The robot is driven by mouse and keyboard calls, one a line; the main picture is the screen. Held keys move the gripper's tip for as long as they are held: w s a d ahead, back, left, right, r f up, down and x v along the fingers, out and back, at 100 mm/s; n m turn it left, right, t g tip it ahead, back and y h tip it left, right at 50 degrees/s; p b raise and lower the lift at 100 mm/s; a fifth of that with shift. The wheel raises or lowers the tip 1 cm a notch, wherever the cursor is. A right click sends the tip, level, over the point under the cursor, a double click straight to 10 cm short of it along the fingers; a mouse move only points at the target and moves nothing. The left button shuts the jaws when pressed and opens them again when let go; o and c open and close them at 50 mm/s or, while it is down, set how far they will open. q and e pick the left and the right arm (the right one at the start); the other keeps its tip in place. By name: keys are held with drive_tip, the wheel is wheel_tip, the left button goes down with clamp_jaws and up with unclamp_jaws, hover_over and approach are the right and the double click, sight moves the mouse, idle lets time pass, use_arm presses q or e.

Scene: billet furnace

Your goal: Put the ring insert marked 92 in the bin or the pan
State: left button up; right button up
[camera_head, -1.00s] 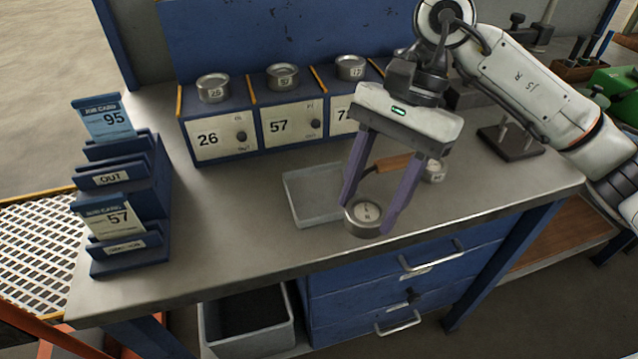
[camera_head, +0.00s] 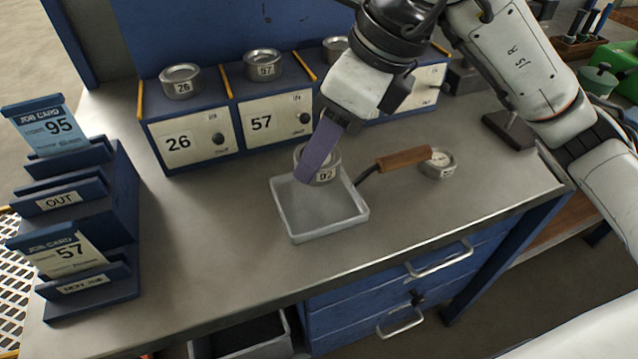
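My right gripper (camera_head: 312,172) reaches down from the upper right, seen nearly edge-on, with one purple finger hiding the other. It appears shut on the grey metal ring insert marked 92 (camera_head: 326,176), whose label faces me. The ring is upright over the back part of the shallow grey pan (camera_head: 290,232); I cannot tell whether it touches the pan. The pan has a brown wooden handle (camera_head: 404,159) toward the right. A grey bin (camera_head: 285,340) stands below the bench's front edge, partly cut off. My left gripper is not in view.
Another ring (camera_head: 438,163) lies on the bench by the handle's end. A job card rack (camera_head: 100,215) stands at left.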

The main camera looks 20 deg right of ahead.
drive_tip(key=shift+f, duration=3.25)
drive_tip(key=shift+f+b, duration=0.15)
drive_tip(key=shift+b, duration=0.25)
drive_tip(key=o, duration=1.6)
drive_tip(key=shift+c, duration=0.2)
drive_tip(key=shift+r+p, duration=0.2)
drive_tip(key=shift+p, duration=0.1)
drive_tip(key=v, duration=1.2)
